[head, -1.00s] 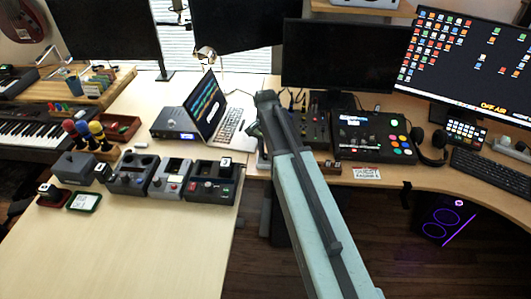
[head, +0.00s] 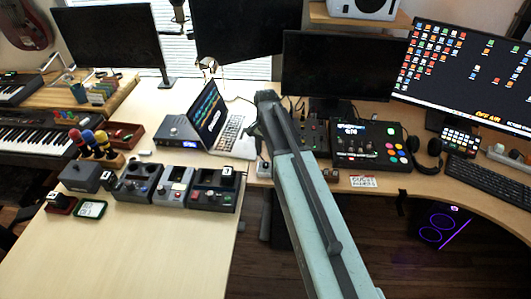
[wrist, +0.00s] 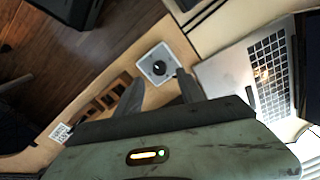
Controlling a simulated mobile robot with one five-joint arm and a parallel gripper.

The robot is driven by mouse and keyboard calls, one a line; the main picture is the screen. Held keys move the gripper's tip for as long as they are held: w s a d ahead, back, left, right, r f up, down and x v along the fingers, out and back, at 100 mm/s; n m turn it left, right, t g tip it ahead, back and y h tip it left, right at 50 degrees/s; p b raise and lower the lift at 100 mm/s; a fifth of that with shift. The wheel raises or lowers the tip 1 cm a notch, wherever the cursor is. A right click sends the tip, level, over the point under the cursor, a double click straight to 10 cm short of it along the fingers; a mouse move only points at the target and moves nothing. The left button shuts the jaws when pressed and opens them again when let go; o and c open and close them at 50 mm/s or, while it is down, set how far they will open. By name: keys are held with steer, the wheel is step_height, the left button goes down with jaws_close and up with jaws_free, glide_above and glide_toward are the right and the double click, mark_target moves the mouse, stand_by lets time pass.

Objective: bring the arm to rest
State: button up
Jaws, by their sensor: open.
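My arm (head: 310,205) reaches up from the bottom of the head view, over the gap between the desks, and ends near the laptop. My gripper (wrist: 160,90) shows in the wrist view with its two dark fingers apart and nothing between them. A small white box with a black knob (wrist: 158,66) lies beyond the fingertips on the wooden desk. I cannot tell how far above the desk the fingers are. In the head view the fingers are too small and dark to make out.
The open laptop (head: 232,136) stands left of my arm, and a black mixer console (head: 368,145) right of it. Several pedals (head: 176,186) line the left desk. Its front (head: 120,250) is bare. A computer tower (head: 440,225) glows under the right desk.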

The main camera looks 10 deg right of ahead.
step_height(320, 180, up, 3)
steer(key=shift+r+p, duration=0.1)
steer(key=shift+p, duration=0.7)
steer(key=shift+f, duration=0.2)
steer(key=shift+s, duration=0.15)
steer(key=s+n, duration=0.8)
steer(key=s, duration=0.6)
steer(key=shift+s+n, duration=0.3)
steer(key=shift+s, duration=0.05)
